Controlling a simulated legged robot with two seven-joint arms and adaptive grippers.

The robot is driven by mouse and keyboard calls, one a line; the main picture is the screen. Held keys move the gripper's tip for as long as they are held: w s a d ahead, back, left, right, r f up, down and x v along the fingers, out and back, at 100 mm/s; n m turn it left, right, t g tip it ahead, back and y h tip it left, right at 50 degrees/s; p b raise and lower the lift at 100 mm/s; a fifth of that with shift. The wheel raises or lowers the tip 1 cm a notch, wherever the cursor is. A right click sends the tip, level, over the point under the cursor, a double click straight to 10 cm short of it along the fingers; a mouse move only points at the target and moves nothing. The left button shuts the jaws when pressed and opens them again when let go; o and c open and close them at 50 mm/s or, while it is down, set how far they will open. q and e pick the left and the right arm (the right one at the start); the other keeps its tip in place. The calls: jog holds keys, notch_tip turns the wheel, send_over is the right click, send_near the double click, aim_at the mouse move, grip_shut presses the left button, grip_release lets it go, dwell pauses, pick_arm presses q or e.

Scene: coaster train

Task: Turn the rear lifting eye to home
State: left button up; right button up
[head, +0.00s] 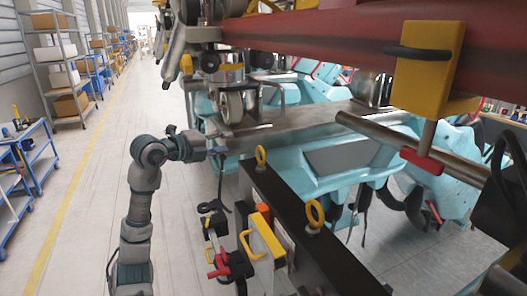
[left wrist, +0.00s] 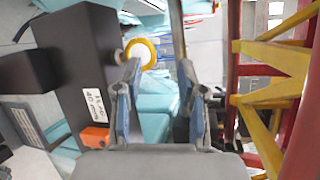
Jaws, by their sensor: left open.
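A yellow lifting eye (head: 260,155) stands on the far end of a dark beam (head: 335,255) in the head view. A second yellow lifting eye (head: 314,213) stands nearer on the same beam. The pictures do not label which is the rear one. My left gripper (head: 222,148) is to the left of the far eye and apart from it. In the left wrist view, my left gripper (left wrist: 160,70) is open with nothing between its fingers. A yellow ring (left wrist: 140,53) shows beyond the left fingertip, which overlaps its lower edge; contact cannot be told. My right gripper is not seen.
A yellow handle (head: 262,237) and a red-handled device (head: 225,262) are on the beam's near left side. A red overhead beam (head: 350,35) with a yellow block (head: 428,65) crosses above. Teal car parts (head: 330,160) lie behind. The left aisle floor (head: 95,190) is clear.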

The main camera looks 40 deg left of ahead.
pick_arm(q)
jog(key=s+a+r, duration=0.1)
jog(key=s+a, duration=0.2)
jog(key=s, duration=0.2)
jog(key=shift+a+b, duration=0.3)
jog(key=shift+a, duration=0.1)
jog(key=shift+r, duration=0.1)
jog(key=a+v, duration=0.1)
jog(key=v, duration=1)
jog(key=shift+s, duration=0.4)
